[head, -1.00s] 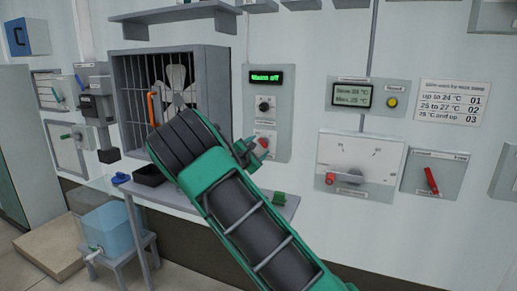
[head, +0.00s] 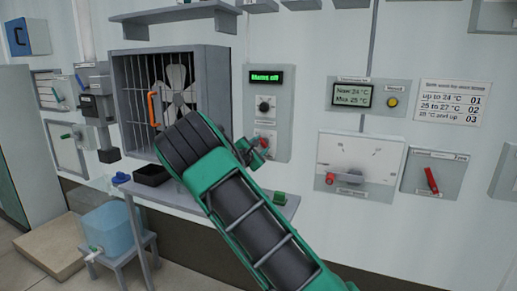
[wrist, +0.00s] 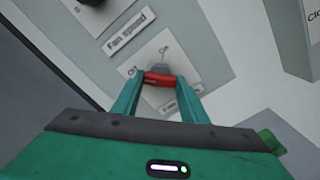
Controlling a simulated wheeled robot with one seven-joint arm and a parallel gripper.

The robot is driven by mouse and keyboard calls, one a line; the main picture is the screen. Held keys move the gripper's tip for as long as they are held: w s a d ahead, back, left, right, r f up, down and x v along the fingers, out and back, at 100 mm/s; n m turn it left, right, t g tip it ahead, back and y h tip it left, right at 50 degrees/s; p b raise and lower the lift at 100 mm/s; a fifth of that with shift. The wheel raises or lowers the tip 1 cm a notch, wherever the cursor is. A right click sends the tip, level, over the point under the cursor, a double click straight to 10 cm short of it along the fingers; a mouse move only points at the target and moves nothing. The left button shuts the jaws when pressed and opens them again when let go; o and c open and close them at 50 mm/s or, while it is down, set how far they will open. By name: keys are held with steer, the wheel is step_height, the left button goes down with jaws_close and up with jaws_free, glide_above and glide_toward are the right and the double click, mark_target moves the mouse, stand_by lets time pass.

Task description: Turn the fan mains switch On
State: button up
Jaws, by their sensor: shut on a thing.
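The fan mains switch has a red handle (wrist: 159,79) on a white plate below the "Fan speed" label. In the wrist view my gripper (wrist: 158,88) has one green finger at each end of this handle and is shut on it. The handle lies roughly across the picture between the fingers. In the head view my gripper (head: 250,151) is at the lower part of the grey fan panel (head: 282,110), partly covering the switch. The panel's display (head: 266,77) reads "Mains off" in green letters.
The black fan speed knob (head: 265,105) sits just above the switch. A barred fan box (head: 216,90) with an orange handle is left of the panel. A shelf (head: 280,205) with a black tray (head: 152,175) is below. A dial box (head: 358,165) is to the right.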

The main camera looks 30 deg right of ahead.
steer(key=shift+m, duration=0.3)
steer(key=m, duration=0.3)
steer(key=shift+s+d+f+m, duration=0.1)
steer(key=shift+m, duration=0.2)
steer(key=m, duration=1)
steer(key=shift+f, duration=0.15)
steer(key=shift+m, duration=1.9)
steer(key=o, duration=1)
steer(key=shift+o, duration=0.2)
